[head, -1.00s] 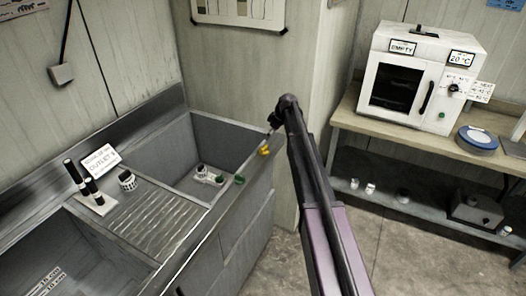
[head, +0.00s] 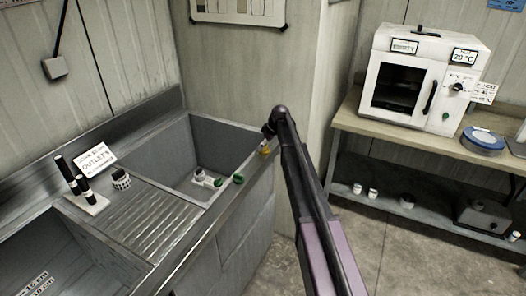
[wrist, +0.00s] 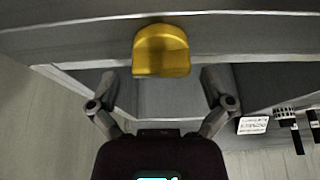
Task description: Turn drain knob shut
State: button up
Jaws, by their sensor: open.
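A yellow knob (wrist: 162,52) sits on the sink's front rim, near the top centre of the wrist view. It also shows small in the head view (head: 265,151), at the right end of the sink front. My gripper (wrist: 160,84) is open, its two fingers apart on either side below the knob, with no contact clearly visible. In the head view my gripper (head: 268,132) is small and dark, just above the yellow knob. A green knob (head: 239,179) sits farther left along the same rim. I cannot tell from the labels which knob is the drain's.
The metal sink (head: 222,135) holds a white fitting with a green part (head: 208,178). A ribbed drainboard (head: 150,222), black-and-white cylinders (head: 72,177) and an outlet sign (head: 95,158) lie left. A bench with a white oven (head: 425,80) stands right.

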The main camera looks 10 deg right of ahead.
jog(key=shift+w+a+f+b, duration=0.2)
jog(key=shift+f+b, duration=0.15)
jog(key=shift+f, duration=0.25)
jog(key=c, duration=1)
